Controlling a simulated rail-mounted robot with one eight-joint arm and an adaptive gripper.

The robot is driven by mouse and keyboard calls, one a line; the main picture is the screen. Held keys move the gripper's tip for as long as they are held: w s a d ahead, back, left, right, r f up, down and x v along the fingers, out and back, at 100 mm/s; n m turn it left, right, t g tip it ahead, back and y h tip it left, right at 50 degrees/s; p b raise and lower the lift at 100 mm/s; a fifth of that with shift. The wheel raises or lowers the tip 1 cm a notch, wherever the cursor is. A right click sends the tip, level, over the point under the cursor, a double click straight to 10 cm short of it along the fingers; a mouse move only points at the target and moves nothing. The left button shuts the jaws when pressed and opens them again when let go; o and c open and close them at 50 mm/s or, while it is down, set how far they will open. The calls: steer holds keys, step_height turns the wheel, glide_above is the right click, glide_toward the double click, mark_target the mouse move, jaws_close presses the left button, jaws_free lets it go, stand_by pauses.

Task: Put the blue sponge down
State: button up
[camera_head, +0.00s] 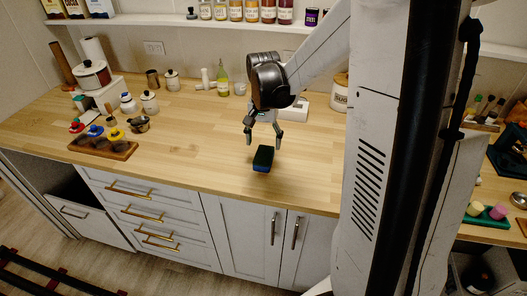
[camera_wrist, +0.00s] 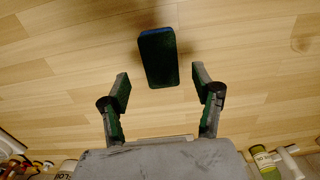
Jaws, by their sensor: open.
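The blue sponge (camera_head: 262,160) has a dark green top face and a blue lower part. It is on or very near the wooden counter, close to the front edge. In the wrist view the sponge (camera_wrist: 158,58) shows beyond the fingertips, roughly in line with the space between them. My gripper (camera_head: 263,134) is open above and just behind the sponge, with its fingers spread. In the wrist view my gripper (camera_wrist: 158,85) holds nothing between its fingers. Whether the sponge's underside touches the counter is hard to tell.
The counter (camera_head: 200,150) is clear around the sponge. A wooden tray (camera_head: 103,148) with small items lies at the left. A green bottle (camera_head: 223,79), several jars and a white canister (camera_head: 339,95) stand at the back. My column blocks the right side.

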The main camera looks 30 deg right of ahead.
mark_target(263, 156)
steer(key=s+a+r+n+t, duration=0.35)
steer(key=s+a+r, duration=0.4)
steer(key=r, duration=0.45)
steer(key=s+a+n+t, duration=0.3)
steer(key=s+a+n, duration=0.2)
steer(key=s, duration=0.5)
steer(key=shift+a+r+t, duration=0.2)
steer(key=shift+a+t, duration=0.15)
steer(key=shift+a, duration=1.05)
steer(key=shift+f+n, duration=0.1)
steer(key=shift+n, duration=0.15)
